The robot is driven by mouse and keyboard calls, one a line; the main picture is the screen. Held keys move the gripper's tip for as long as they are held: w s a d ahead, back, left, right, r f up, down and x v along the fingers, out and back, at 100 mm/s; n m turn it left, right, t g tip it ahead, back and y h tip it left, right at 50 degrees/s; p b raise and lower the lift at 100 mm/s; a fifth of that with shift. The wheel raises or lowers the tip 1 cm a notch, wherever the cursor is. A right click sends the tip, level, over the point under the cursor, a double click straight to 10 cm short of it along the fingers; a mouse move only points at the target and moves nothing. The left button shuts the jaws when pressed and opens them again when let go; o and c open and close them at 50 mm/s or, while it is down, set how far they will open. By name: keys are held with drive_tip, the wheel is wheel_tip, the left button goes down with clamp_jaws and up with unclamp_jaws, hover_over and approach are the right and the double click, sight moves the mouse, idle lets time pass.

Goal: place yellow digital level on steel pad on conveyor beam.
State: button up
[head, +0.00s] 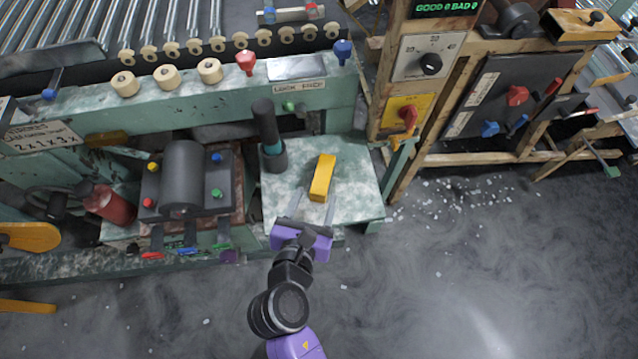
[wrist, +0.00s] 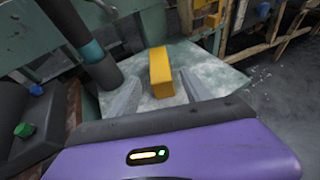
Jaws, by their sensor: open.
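The yellow digital level (head: 322,177) is a small yellow block on the mottled green-white shelf (head: 355,205). In the wrist view the yellow level (wrist: 161,72) stands ahead of my fingers, roughly centred between them. My gripper (head: 307,208) is purple with pale fingers, open and empty, just short of the level. In the wrist view its two fingers (wrist: 160,93) are spread apart. The steel pad (head: 297,68) is a flat shiny plate on top of the green conveyor beam (head: 215,92), above a "LOCK PROF" label. Its top looks bare.
A dark cylinder with a teal band (head: 268,130) stands upright in a holder just left of the level. On the beam are a red knob (head: 246,62), a blue knob (head: 343,50) and cream rollers (head: 167,76). A wooden frame with a yellow-backed switch (head: 405,115) stands to the right.

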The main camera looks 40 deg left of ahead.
drive_tip(key=v, duration=0.6)
drive_tip(key=s+d+f+m+h, duration=0.1)
drive_tip(key=d+f+m, duration=0.1)
drive_tip(key=d+m, duration=0.85)
drive_tip(key=s+d+f+m, duration=0.1)
drive_tip(key=s+d+m, duration=0.1)
drive_tip(key=d+m, duration=0.8)
drive_tip(key=s+d+r+m+h, duration=0.1)
drive_tip(key=s+d+r+m, duration=0.1)
drive_tip(key=d+r+m, duration=0.1)
drive_tip(key=s+d+r+m, duration=0.3)
drive_tip(key=d+m, duration=0.3)
drive_tip(key=d, duration=0.2)
drive_tip(key=shift+s+t+h, duration=0.25)
drive_tip(key=shift+t+h, duration=0.15)
drive_tip(key=shift+o, duration=0.4)
drive_tip(key=s+d+r+m+t+h, duration=0.1)
drive_tip(key=s+d+r+m, duration=0.1)
drive_tip(key=m, duration=0.4)
drive_tip(key=s+d+r+m+t+h, duration=0.1)
drive_tip(key=s+d+r+m+h, duration=0.1)
drive_tip(key=d+r+m, duration=0.2)
wheel_tip(320, 180, up, 2)
drive_tip(key=shift+s+r+m, duration=0.15)
drive_tip(key=shift+s+m, duration=0.05)
drive_tip(key=shift+m, duration=0.85)
